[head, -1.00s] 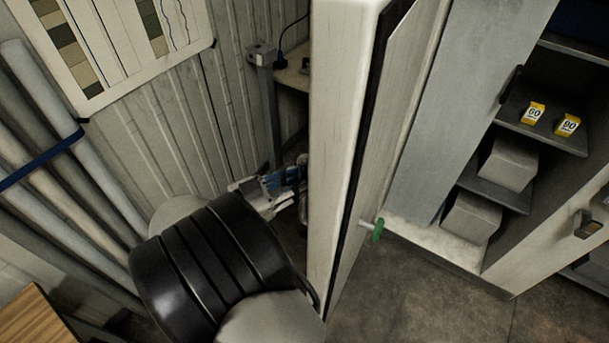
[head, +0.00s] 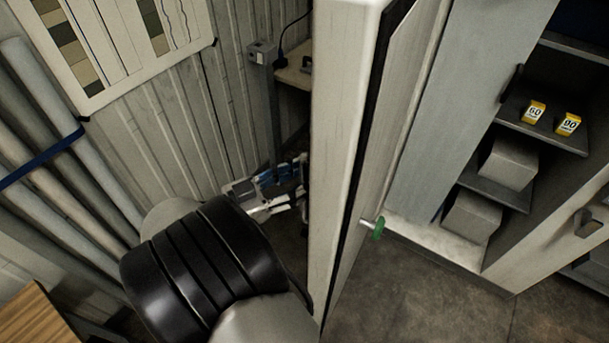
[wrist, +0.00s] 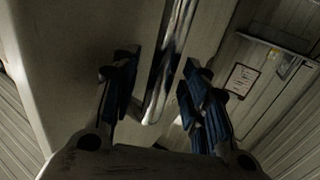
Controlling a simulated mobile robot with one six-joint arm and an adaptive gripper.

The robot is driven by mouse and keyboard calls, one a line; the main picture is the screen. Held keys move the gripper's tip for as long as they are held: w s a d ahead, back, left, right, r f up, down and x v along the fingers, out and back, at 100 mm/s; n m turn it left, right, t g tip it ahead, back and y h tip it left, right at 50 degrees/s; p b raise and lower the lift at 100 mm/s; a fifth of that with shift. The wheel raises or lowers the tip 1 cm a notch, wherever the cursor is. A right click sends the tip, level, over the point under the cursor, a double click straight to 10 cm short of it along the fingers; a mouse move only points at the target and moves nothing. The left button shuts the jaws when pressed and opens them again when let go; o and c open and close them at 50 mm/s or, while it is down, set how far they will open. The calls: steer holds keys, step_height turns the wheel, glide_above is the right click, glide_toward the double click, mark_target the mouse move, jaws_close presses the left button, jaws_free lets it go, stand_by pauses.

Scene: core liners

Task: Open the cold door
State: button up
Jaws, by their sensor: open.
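The cold door (head: 337,160) is a thick pale slab, seen nearly edge-on in the head view. It stands swung out from its frame, with a dark seal along its inner edge and a green-ended knob (head: 378,228) on its inner face. My gripper (head: 298,180) is left of the door, on its outer side, its tips close to the door edge in the picture. In the wrist view my gripper (wrist: 158,78) is open, with a metal handle bar (wrist: 167,65) showing between its fingers and the door face (wrist: 80,50) behind. Contact cannot be told.
Right of the door, shelves (head: 540,125) hold yellow number markers and grey blocks. Long pipes (head: 70,160) lean at the left by a corrugated wall. A small table (head: 293,72) stands behind the door. The floor (head: 420,295) in front of the opening is clear.

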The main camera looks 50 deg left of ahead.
steer(key=v, duration=1)
steer(key=shift+s, duration=0.4)
